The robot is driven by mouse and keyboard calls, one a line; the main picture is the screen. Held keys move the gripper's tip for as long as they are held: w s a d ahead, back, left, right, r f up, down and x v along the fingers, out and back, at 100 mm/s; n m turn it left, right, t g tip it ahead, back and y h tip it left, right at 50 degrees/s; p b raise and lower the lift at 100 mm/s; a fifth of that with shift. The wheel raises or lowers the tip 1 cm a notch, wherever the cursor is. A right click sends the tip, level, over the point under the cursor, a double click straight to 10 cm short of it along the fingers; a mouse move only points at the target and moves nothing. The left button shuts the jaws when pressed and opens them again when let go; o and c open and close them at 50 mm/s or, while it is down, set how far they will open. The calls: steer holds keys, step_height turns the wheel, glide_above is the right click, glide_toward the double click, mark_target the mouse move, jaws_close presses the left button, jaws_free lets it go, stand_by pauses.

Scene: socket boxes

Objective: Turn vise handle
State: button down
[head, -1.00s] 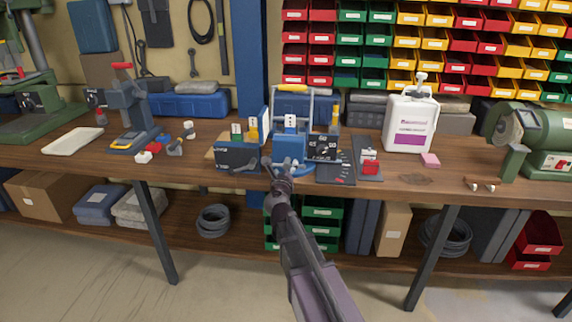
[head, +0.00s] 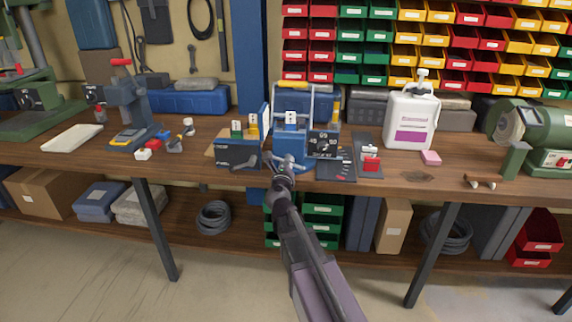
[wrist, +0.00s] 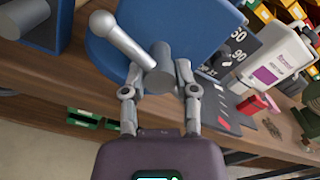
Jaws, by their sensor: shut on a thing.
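The blue vise (head: 290,148) stands at the front edge of the wooden bench in the head view. Its blue front face (wrist: 150,35) fills the upper middle of the wrist view. The grey vise handle (wrist: 124,40) is a bar with a round ball end, slanting up and left from a grey screw hub (wrist: 160,68). My gripper (wrist: 160,75) has one finger on each side of the hub, closed on the handle there. In the head view my gripper (head: 283,163) is at the front of the vise. The handle's other end is hidden.
A dark box (head: 238,155) stands left of the vise. A dial panel (head: 324,144) and a grey plate with a red block (head: 370,158) are to the right. A white bottle (head: 411,120) stands farther right. The space before the bench is free.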

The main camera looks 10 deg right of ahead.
steer(key=shift+m, duration=0.4)
steer(key=m, duration=0.3)
steer(key=shift+m, duration=0.3)
steer(key=m, duration=0.9)
steer(key=shift+s, duration=0.1)
steer(key=m, duration=0.4)
steer(key=shift+m, duration=0.3)
steer(key=m, duration=1.3)
steer(key=shift+m, duration=0.3)
steer(key=m, duration=0.4)
steer(key=shift+m, duration=0.4)
